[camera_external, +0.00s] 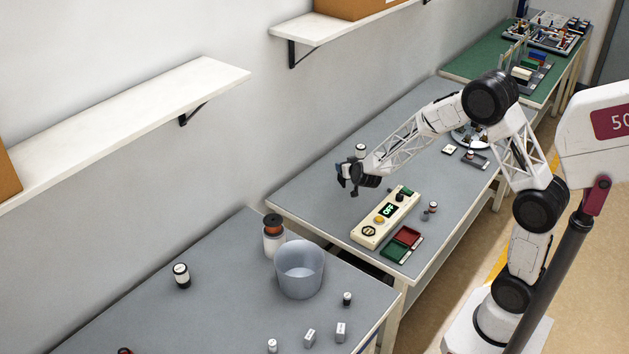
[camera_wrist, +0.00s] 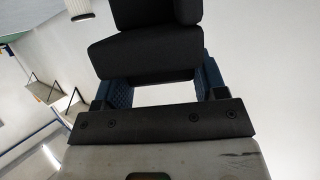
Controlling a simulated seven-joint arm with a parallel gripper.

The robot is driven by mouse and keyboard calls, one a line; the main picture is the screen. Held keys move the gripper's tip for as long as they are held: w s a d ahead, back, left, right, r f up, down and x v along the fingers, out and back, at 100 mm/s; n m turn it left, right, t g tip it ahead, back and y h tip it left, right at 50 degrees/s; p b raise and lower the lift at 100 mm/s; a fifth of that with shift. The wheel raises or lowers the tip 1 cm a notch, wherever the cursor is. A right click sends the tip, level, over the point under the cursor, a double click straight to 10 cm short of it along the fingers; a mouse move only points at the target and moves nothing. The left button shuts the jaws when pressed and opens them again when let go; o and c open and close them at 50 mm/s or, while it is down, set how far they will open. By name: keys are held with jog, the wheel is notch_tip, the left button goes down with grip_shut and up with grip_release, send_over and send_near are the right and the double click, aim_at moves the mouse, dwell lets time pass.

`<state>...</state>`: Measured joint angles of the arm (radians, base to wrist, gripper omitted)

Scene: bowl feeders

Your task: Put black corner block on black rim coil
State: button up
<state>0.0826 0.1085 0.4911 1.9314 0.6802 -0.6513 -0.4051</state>
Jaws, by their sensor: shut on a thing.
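My gripper (camera_external: 348,180) hangs over the wall side of the middle grey table. In the wrist view its blue pads (camera_wrist: 165,84) are shut on a black corner block (camera_wrist: 145,53), which has a stepped shape. In the outside view the block blends with the dark gripper. A white coil with dark rims (camera_external: 361,151) stands just behind the gripper, apart from it. A similar coil (camera_external: 181,275) stands on the near table, and a smaller one (camera_external: 347,298) near that table's right edge. I cannot tell which is the black rim coil.
A cream control box (camera_external: 386,216) with an "OFF" display lies to the right of the gripper. Red (camera_external: 408,236) and green (camera_external: 395,250) trays sit beside it. A wall shelf (camera_external: 130,115) is at left.

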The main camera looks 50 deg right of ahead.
jog(key=s+a+r+n+y, duration=0.2)
jog(key=s+a+r, duration=0.3)
jog(key=a, duration=0.8)
jog(key=s+a+r+n+t+y, duration=0.1)
jog(key=s+a+r, duration=0.4)
jog(key=a, duration=0.8)
jog(key=s+a+r+n+y, duration=0.2)
jog(key=s+a+r, duration=0.3)
jog(key=a, duration=0.9)
notch_tip(320, 180, up, 3)
jog(key=shift+s+f+n+t+y, duration=0.15)
jog(key=shift+n+t+y, duration=0.25)
jog(key=shift+y, duration=0.4)
jog(key=w+a, duration=0.2)
jog(key=w, duration=0.5)
jog(key=w+a+f, duration=0.1)
jog(key=w+a, duration=0.2)
jog(key=w, duration=0.5)
jog(key=shift+a+f, duration=0.15)
jog(key=shift+a, duration=0.2)
jog(key=shift+f, duration=1.75)
jog(key=shift+f, duration=0.15)
jog(key=o, duration=0.9)
